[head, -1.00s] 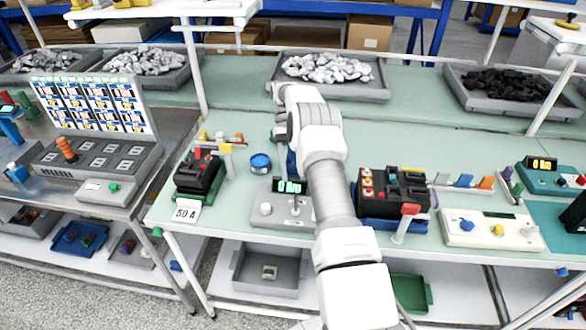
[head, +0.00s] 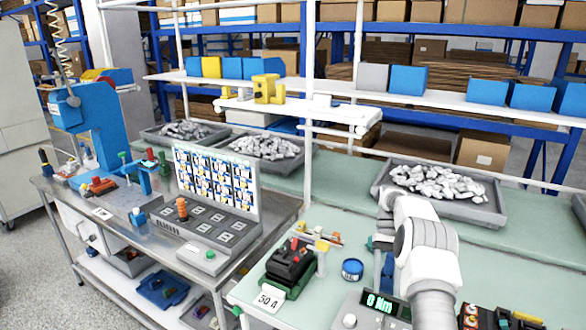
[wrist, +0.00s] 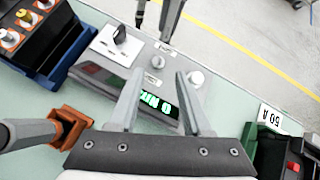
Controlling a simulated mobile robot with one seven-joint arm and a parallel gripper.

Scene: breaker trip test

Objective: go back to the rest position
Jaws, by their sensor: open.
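My arm (head: 430,262) reaches over the green bench in the head view and hides my gripper there. In the wrist view my gripper (wrist: 159,74) is open, with nothing between its two grey fingers. Below and between the fingers is the grey tester (wrist: 205,92) with a lit green display reading 0 Nm. The same tester (head: 350,320) shows at the bottom of the head view, partly hidden by my arm. I cannot tell how far the fingertips are above it.
A black breaker on a green base (head: 289,264) stands left of the tester, behind a 50 A card (head: 268,298). A blue round container (head: 352,269) sits between them. A breaker on a blue base (wrist: 45,40) is on the other side. Behind is a tray of grey pieces (head: 480,212).

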